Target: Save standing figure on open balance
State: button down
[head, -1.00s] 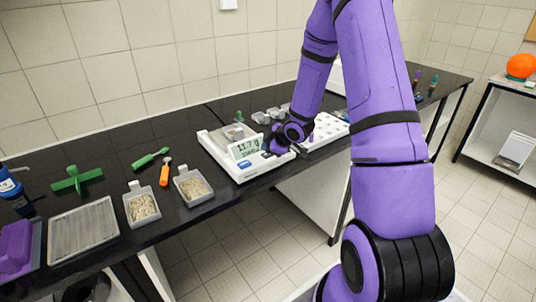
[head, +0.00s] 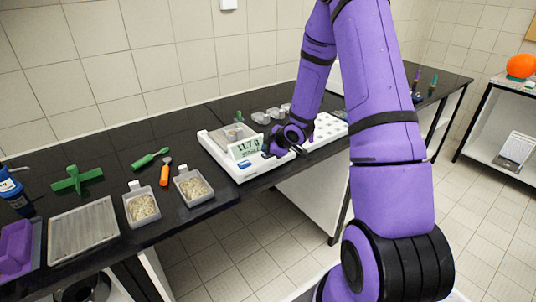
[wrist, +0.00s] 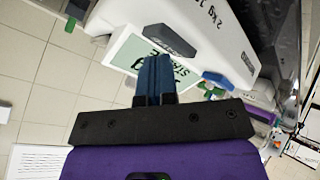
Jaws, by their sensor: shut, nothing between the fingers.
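The white balance (head: 212,158) stands on the black bench with a small container (head: 236,131) on its pan. Its display (head: 245,148) reads about 11.7 g. In the wrist view the display (wrist: 125,52) shows upside down, with the word STABLE partly covered by my fingers. A dark grey key (wrist: 170,38) and a blue key (wrist: 217,80) sit on the front panel beside it. My gripper (wrist: 158,62) is shut and empty, its blue fingers in front of the display. In the head view my gripper (head: 272,146) is at the balance's right front; whether it touches is unclear.
Two trays of grains (head: 142,207) (head: 194,188), an orange scoop (head: 165,172) and a green tool (head: 150,158) lie left of the balance. A white perforated rack (head: 328,127) and clear cups (head: 262,117) are to the right and behind. The floor in front is clear.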

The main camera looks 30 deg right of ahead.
dwell(0.6)
jog(key=shift+r, duration=0.75)
jog(key=shift+r, duration=2.55)
